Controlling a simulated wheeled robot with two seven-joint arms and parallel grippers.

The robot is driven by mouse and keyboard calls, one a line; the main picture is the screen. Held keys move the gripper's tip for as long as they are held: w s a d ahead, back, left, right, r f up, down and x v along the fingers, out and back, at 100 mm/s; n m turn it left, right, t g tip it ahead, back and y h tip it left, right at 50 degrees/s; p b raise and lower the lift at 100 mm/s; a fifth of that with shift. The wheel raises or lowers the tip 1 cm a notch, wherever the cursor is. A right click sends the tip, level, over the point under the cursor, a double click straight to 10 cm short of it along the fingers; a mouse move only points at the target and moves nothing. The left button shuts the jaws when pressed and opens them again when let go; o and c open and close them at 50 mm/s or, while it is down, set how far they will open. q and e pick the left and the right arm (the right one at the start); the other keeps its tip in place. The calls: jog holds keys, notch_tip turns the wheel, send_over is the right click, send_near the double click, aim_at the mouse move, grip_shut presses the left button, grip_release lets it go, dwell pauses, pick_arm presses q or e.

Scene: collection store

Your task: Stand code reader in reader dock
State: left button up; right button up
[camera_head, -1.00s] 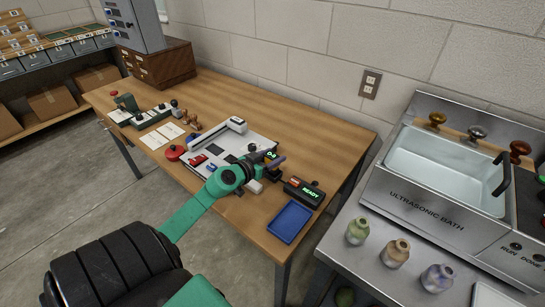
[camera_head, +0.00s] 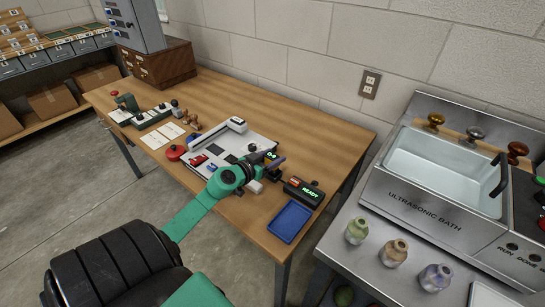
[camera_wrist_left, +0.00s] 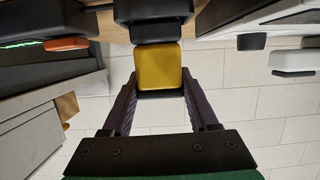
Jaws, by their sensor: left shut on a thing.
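My left gripper (camera_head: 270,164) is over the front right part of the table, shut on the code reader. In the left wrist view the code reader (camera_wrist_left: 158,68) shows a yellow block between the two fingers of my left gripper (camera_wrist_left: 159,84), with dark parts beside it. In the head view my gripper mostly hides it. A small green-lit display shows close by the fingers; I cannot tell which thing it belongs to. A black box with a green READY display (camera_head: 303,192) stands just right of the gripper. I cannot make out the reader dock for certain. My right gripper is not in view.
A blue tray (camera_head: 289,222) lies at the table's front right. A white sheet with small items and a white-grey device (camera_head: 231,126) lie left of the gripper, near a red round object (camera_head: 174,153). An ultrasonic bath (camera_head: 440,200) stands at right.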

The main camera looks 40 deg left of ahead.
pick_arm(q)
jog(key=shift+p, duration=0.4)
jog(key=shift+f+b, duration=0.5)
jog(key=shift+f, duration=0.1)
jog(key=o, duration=0.8)
